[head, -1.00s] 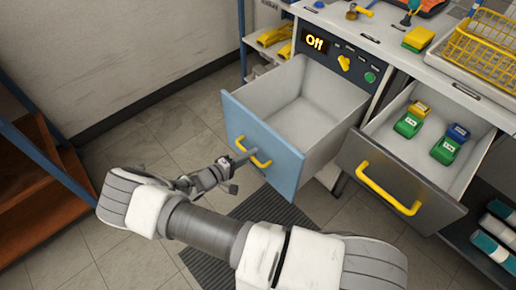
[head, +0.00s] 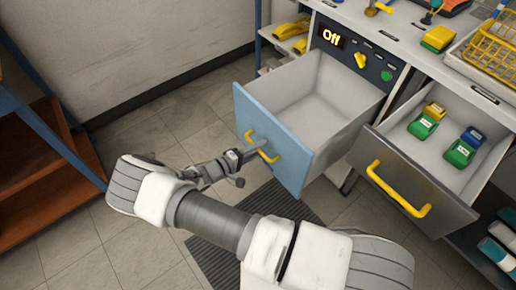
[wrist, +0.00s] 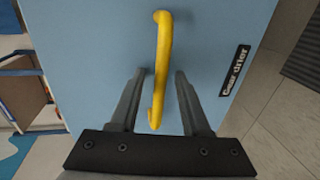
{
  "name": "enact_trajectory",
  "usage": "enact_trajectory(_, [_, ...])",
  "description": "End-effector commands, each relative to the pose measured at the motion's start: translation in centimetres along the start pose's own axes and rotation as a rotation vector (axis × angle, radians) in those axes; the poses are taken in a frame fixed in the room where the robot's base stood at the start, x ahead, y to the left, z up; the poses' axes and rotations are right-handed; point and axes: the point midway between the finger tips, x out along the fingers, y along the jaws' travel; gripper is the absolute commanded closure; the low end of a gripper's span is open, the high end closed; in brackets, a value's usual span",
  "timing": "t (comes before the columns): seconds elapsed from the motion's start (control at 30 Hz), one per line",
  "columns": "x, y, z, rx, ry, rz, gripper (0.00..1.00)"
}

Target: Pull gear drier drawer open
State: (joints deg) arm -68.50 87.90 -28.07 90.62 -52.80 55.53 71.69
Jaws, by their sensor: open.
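The gear drier drawer (head: 268,133) has a blue front and stands pulled well out of the bench; its white inside looks empty. Its yellow bar handle (head: 267,154) is on the front. My gripper (head: 252,153) is at the handle in the head view. In the wrist view its two dark fingers (wrist: 158,100) are open, one on each side of the handle, with gaps between them and the bar.
A grey drawer (head: 415,185) with a yellow handle is open at the right, holding several green, yellow and blue items. A control panel (head: 352,52) reads "Off". An orange-brown shelf (head: 45,160) stands at the left. The floor (head: 70,235) at the lower left is clear.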

Motion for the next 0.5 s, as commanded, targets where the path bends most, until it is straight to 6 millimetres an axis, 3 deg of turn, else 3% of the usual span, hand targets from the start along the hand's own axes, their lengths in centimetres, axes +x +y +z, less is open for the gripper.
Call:
enact_trajectory(0.17, [-2.0, 0.1, -0.1, 0.001, 0.004, -0.003, 0.53])
enact_trajectory(0.5, [-10.2, 0.1, -0.1, 0.002, 0.005, -0.003, 0.53])
